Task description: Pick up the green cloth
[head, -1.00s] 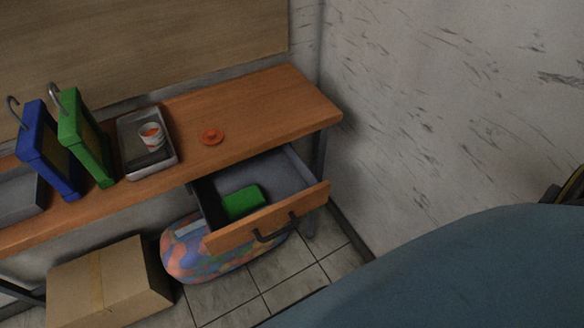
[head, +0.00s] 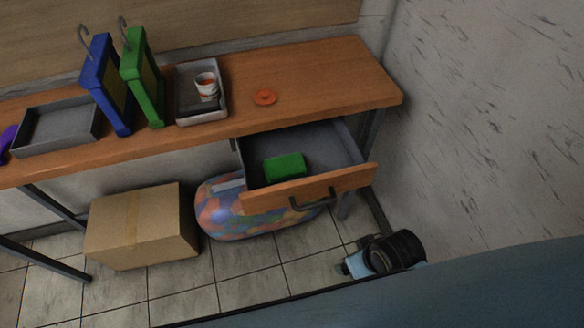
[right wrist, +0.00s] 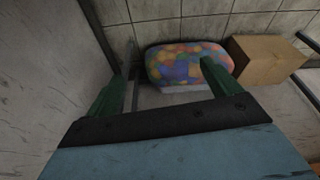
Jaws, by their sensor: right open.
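The green cloth (head: 285,166), a folded block shape, lies inside the open drawer (head: 356,176) of the wooden table, seen in the head view. My right gripper shows in the right wrist view (right wrist: 168,84) with its two green fingers spread apart and nothing between them. It is apart from the cloth, which I cannot make out in that view. A black and light-blue part of my right arm shows low at the right in the head view, in front of and below the drawer. My left gripper is not in view.
On the table (head: 330,78) are an orange disc (head: 265,97), a grey tray (head: 220,107) with a cup (head: 206,84), and green (head: 144,88) and blue (head: 106,88) hooked frames. Below are a colourful bag (head: 222,212) and a cardboard box (head: 160,225). A wall (head: 470,150) bounds the right.

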